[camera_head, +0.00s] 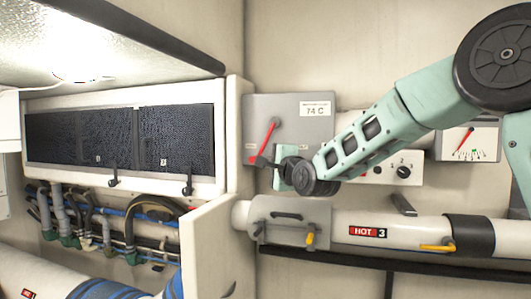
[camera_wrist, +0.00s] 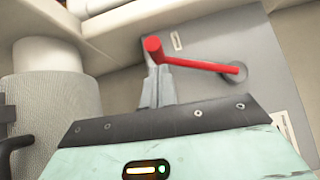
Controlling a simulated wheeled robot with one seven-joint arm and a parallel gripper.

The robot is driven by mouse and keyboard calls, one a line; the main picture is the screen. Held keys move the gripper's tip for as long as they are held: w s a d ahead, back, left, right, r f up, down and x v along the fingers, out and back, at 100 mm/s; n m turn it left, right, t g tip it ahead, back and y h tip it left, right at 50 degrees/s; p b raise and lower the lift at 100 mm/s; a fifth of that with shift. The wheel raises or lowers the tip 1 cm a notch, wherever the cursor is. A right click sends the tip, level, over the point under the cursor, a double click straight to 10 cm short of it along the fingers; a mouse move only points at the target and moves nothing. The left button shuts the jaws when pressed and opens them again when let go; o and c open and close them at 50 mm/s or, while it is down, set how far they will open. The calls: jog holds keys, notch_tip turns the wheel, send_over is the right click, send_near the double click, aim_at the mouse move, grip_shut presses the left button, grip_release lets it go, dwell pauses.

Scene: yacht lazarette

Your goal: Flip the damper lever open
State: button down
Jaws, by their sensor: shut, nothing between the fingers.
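The damper lever (camera_head: 268,140) is a red bar on a grey wall panel (camera_head: 258,108) labelled 74 C. In the head view it slants down and left from its pivot near the panel's middle. In the wrist view the lever (camera_wrist: 195,64) runs from its pivot at right to a round knob end just beyond my fingertips. My gripper (camera_head: 263,162) is shut and empty, at the lever's lower end. In the wrist view the shut fingers (camera_wrist: 156,85) are just below the knob. I cannot tell whether they touch it. My gripper partly hides the panel's lower part.
A white pipe marked HOT 3 (camera_head: 400,231) with yellow-handled valves runs below my arm. A control box with a black knob (camera_head: 403,172) and a red-needle gauge (camera_head: 468,141) are at right. A dark-fronted cabinet (camera_head: 125,138) is at left, hoses beneath.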

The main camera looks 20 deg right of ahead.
jog(key=shift+w+a, duration=0.3)
jog(key=shift+a, duration=0.05)
jog(key=shift+f, duration=0.1)
jog(key=shift+w+a+r+m+t+b, duration=0.2)
jog(key=shift+a+m+t+b, duration=0.25)
jog(key=shift+b, duration=1.55)
jog(key=shift+w+a+r+m+t+b, duration=0.1)
jog(key=shift+w+a+m+t+b, duration=0.35)
jog(key=shift+b, duration=1.5)
jog(key=shift+s, duration=0.15)
jog(key=shift+f, duration=0.1)
